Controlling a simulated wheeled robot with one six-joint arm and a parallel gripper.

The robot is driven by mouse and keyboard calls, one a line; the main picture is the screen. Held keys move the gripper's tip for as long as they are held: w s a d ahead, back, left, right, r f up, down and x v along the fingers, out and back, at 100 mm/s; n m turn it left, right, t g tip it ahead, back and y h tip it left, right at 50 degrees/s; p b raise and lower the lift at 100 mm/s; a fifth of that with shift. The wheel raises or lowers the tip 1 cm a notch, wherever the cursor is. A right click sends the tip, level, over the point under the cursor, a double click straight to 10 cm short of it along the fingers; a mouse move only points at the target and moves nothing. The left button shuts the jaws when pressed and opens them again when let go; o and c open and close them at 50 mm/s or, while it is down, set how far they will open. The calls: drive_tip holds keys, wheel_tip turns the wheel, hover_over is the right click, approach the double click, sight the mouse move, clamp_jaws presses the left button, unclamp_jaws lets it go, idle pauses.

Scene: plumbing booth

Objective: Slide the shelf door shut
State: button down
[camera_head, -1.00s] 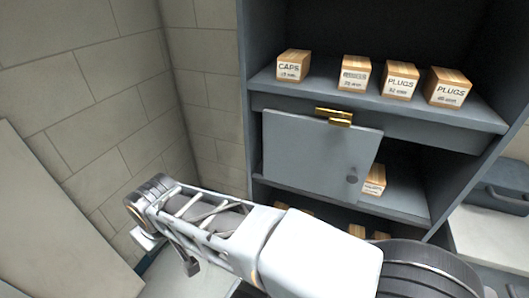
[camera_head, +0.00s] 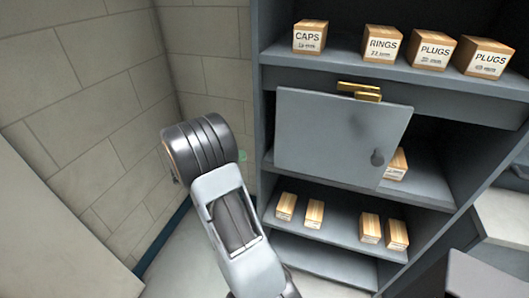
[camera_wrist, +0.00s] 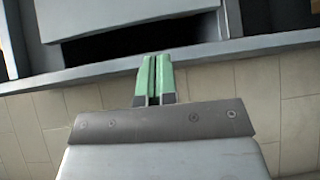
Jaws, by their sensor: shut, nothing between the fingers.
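In the head view, only a bit of green (camera_head: 242,156) shows behind my arm, left of the shelf and apart from the door.
Labelled boxes stand on the upper shelf, such as the caps box (camera_head: 310,38). A box (camera_head: 396,164) shows right of the door. Smaller boxes (camera_head: 315,213) stand on the lower shelf. A block wall (camera_head: 75,90) closes the left side. A pale counter (camera_head: 505,215) is at right.

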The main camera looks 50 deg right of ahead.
drive_tip(key=p+x, duration=0.2)
drive_tip(key=x, duration=0.8)
drive_tip(key=shift+w+d+h, duration=0.3)
drive_tip(key=shift+d, duration=0.05)
